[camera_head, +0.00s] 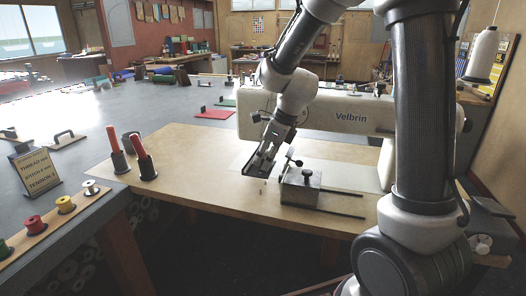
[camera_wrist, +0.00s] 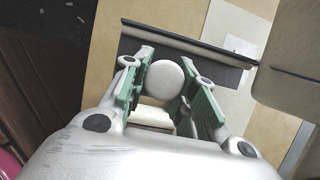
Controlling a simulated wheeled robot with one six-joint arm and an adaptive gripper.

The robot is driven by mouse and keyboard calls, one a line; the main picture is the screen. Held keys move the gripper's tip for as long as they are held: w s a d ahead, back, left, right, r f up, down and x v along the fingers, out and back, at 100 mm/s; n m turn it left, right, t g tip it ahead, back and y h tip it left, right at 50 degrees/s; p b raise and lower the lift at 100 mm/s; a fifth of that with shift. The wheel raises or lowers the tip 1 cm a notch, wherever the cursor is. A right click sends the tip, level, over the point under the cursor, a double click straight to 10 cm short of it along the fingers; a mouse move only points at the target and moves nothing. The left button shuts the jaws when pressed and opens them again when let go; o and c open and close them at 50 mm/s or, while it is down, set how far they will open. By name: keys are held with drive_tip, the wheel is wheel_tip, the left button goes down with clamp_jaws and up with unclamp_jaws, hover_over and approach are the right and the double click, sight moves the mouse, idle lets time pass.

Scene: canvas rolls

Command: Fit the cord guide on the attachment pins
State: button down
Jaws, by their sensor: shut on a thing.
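My gripper (camera_head: 256,168) is low over the wooden table in front of the sewing machine, with its fingers angled down. In the wrist view my gripper (camera_wrist: 170,88) has its green-padded fingers closed around a pale piece with a round white end (camera_wrist: 167,80), which appears to be the cord guide. Its lower part is hidden by the fingers. Small upright pins (camera_head: 263,184) show just below the fingertips in the head view. The held piece looks apart from them, but I cannot tell the exact gap.
A dark grey block (camera_head: 299,190) with knobs and two dark rods stands right of my gripper. The white sewing machine (camera_head: 350,116) is behind. The table's front left is clear.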

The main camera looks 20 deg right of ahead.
idle(0.3)
hover_over(260, 188)
drive_tip(key=s+d, duration=0.1)
drive_tip(key=shift+d+f, duration=0.15)
drive_tip(key=shift+f, duration=2.2)
drive_tip(key=shift+f, duration=1.35)
drive_tip(key=c, duration=1.1)
unclamp_jaws()
drive_tip(key=shift+o, duration=0.2)
